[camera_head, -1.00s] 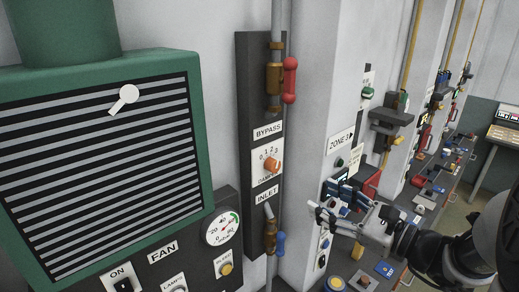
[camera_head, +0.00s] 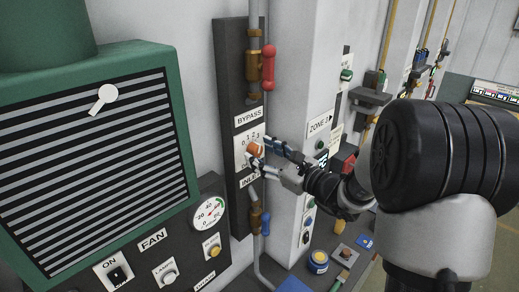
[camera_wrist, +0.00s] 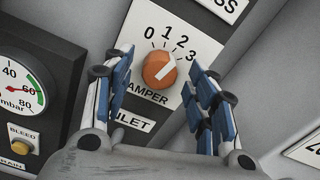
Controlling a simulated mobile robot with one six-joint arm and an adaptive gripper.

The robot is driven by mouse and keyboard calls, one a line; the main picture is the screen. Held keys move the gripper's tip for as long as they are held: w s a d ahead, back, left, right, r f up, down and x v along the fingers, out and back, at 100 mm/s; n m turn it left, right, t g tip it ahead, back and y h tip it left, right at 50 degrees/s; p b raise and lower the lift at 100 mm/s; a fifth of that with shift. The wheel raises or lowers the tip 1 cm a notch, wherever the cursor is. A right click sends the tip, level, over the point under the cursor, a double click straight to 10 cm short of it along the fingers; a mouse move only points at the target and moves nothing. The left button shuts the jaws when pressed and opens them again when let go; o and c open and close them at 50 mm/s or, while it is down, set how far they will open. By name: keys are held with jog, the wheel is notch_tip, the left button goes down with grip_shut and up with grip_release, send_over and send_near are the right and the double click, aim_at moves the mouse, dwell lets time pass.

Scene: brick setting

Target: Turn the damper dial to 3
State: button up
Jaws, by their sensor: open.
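The damper dial (camera_head: 254,149) is an orange knob on a white plate marked 0 to 3, on a dark panel between the BYPASS and INLET labels. In the wrist view the knob (camera_wrist: 158,70) carries a white line that points up and right, at about 2. My gripper (camera_head: 262,153) is at the dial, its blue-padded fingers partly covering the plate in the head view. In the wrist view my gripper (camera_wrist: 160,66) is open, with one finger on each side of the knob and visible gaps to it. Part of the DAMPER label is hidden.
A red-handled bypass valve (camera_head: 268,67) is above the dial and a blue-handled inlet valve (camera_head: 265,223) below. A gauge (camera_head: 209,213) and fan controls are at left. The ZONE 3 wall (camera_head: 320,126) stands close on the right.

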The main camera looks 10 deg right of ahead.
jog(key=shift+w+a, duration=0.45)
jog(key=shift+w, duration=0.1)
jog(key=shift+c, duration=0.3)
jog(key=c, duration=1)
jog(key=shift+m+p, duration=0.75)
jog(key=shift+m, duration=2.15)
